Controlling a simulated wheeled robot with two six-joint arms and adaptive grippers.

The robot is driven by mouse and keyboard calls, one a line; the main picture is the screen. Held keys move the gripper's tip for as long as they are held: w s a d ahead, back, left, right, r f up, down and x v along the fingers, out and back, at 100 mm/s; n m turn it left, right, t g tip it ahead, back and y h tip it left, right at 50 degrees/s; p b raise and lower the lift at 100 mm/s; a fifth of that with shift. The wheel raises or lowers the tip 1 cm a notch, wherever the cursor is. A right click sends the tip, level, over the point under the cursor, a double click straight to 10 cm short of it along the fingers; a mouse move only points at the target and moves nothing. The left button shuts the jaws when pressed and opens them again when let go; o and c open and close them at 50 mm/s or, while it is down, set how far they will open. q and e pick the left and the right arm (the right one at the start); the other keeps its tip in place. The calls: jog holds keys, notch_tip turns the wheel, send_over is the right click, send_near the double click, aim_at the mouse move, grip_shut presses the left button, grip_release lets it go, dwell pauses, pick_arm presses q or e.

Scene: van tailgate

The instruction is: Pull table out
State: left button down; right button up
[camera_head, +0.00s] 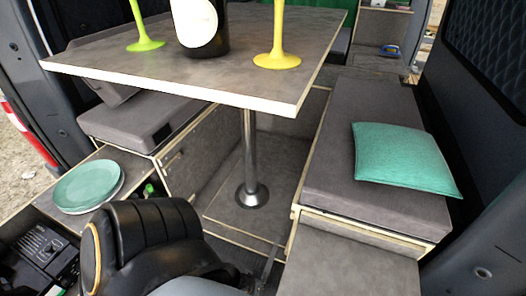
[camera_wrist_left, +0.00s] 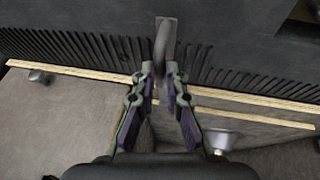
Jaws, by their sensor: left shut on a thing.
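A table with a grey top and pale edge (camera_head: 120,60) stands in the van on a single metal leg (camera_head: 250,150). On it are a green stemmed cup (camera_head: 144,38), a dark bottle with a white label (camera_head: 197,22) and a yellow stemmed cup (camera_head: 277,50). In the left wrist view, my left gripper (camera_wrist_left: 159,76) is shut on a dark curved handle (camera_wrist_left: 163,45), in front of a dark ribbed surface (camera_wrist_left: 80,45). I cannot tell what the handle belongs to. Neither gripper shows clearly in the head view. My right gripper is out of view.
Padded benches stand left (camera_head: 125,118) and right (camera_head: 340,180), the right one with a teal cushion (camera_head: 402,157). Stacked teal plates (camera_head: 88,185) lie on a board at left. A black padded form (camera_head: 145,240) blocks the lower front.

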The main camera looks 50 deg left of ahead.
pick_arm(q)
jog(key=s, duration=0.1)
jog(key=s+d, duration=0.1)
jog(key=s+p, duration=0.1)
jog(key=shift+d+f, duration=0.1)
jog(key=shift+d, duration=0.15)
jog(key=c, duration=1.4)
grip_release()
jog(key=v, duration=1.2)
